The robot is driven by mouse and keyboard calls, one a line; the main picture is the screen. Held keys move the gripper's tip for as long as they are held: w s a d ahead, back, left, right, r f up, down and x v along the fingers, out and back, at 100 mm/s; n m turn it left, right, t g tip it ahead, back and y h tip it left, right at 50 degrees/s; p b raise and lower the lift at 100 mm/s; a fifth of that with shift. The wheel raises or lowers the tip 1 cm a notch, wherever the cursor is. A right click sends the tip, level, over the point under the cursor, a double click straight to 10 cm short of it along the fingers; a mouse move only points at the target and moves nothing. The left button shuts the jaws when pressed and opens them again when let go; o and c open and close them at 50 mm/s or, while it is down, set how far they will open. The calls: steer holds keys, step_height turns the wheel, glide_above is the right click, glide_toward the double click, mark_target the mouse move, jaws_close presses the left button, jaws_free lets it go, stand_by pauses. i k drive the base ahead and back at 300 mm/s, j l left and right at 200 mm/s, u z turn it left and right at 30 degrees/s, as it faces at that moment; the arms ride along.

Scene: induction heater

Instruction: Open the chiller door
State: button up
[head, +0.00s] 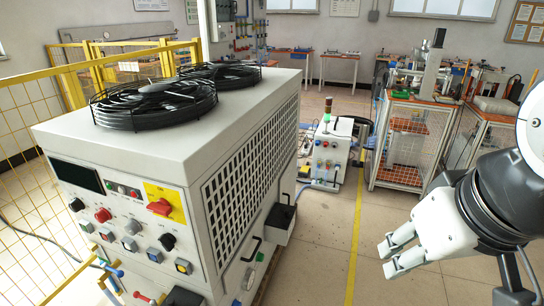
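The chiller (90,130) is a large white cabinet at the left, with two black fans on its top. Its front has a red and yellow rotary switch (163,205), knobs and buttons. Its right side has a wide grille panel (252,170), with a black handle (252,250) low on that side. No open gap shows there, and I cannot make out the door's outline. My gripper (388,259) is at the lower right, well apart from the chiller. Its two pale fingers point left with a gap between them, and nothing is held.
A black box (280,222) juts from the chiller's right side, near the floor. A smaller white control unit (331,152) stands behind. A caged workbench (408,145) is at the back right, and yellow fencing (20,180) is at the left. The floor (325,245) between chiller and gripper is clear.

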mark_target(287, 180)
steer(key=i+l+u, duration=0.2)
steer(key=i+l, duration=0.4)
steer(key=i, duration=0.3)
steer(key=i+l+u, duration=0.25)
steer(key=i+l, duration=0.45)
steer(key=i, duration=0.15)
